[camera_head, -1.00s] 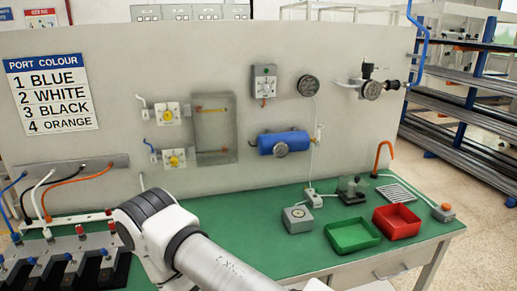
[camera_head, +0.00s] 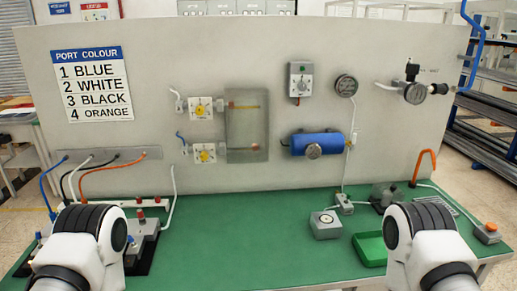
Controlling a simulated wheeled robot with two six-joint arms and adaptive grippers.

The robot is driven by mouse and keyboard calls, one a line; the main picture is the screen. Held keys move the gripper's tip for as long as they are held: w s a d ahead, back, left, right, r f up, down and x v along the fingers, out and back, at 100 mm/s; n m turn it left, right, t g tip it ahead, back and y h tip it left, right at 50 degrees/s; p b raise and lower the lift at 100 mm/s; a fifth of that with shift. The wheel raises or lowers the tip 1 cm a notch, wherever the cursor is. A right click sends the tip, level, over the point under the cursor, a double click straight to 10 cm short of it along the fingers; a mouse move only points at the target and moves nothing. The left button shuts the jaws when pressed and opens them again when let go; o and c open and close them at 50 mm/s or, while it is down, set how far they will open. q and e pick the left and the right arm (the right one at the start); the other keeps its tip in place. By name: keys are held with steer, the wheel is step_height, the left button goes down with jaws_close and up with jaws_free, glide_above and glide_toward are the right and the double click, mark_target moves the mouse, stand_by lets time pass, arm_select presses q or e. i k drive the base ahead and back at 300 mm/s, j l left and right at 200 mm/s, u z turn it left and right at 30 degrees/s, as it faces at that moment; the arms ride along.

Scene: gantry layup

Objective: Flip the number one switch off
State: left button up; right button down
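No switch in view carries a readable number one. A grey switch box (camera_head: 300,82) with a round knob and a red tip below is on the upright panel (camera_head: 390,150). Two white plates with yellow knobs, an upper one (camera_head: 201,108) and a lower one (camera_head: 204,153), are left of a translucent cover (camera_head: 247,130). On the bench at the left, a row of dark units with red and blue tops (camera_head: 142,222) is partly hidden by my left arm. Only links of my two arms show at the bottom left and right; neither gripper is in view.
A port colour sign (camera_head: 93,84) lists 1 blue, 2 white, 3 black, 4 orange. A blue cylinder (camera_head: 303,143), a grey box with a dial (camera_head: 325,225), a green tray (camera_head: 370,248) and an orange button box (camera_head: 489,233) stand around. The green bench middle (camera_head: 235,240) is clear.

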mark_target(38, 234)
steer(key=u, duration=1.3)
